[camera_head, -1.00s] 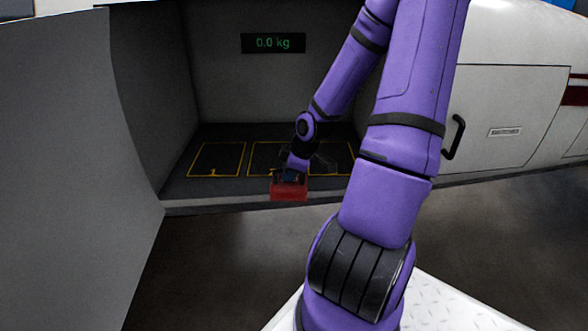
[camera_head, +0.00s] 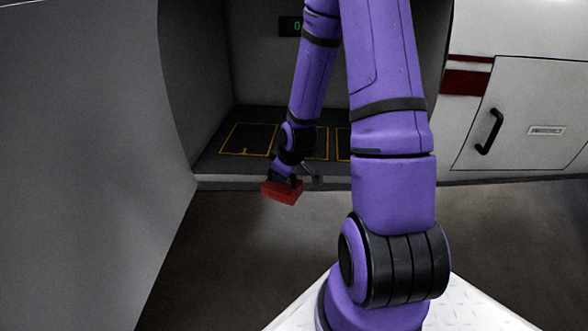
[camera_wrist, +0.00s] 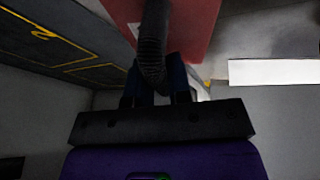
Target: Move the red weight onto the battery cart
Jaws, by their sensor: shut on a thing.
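The red weight (camera_head: 282,192) is a small red block, tilted, in front of the bay's front edge in the head view. My gripper (camera_head: 286,177) is above it and shut on it. In the wrist view the red weight (camera_wrist: 195,25) fills the top middle, and its black ribbed handle (camera_wrist: 152,45) runs down between the fingers of my gripper (camera_wrist: 158,82). I cannot make out the battery cart in either view.
The bay (camera_head: 215,167) has a dark floor with yellow-outlined squares and a partly hidden display (camera_head: 290,27). A grey wall panel (camera_head: 90,160) stands at left. A black door handle (camera_head: 490,131) sticks out at right. Open floor (camera_head: 230,270) lies before the bay.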

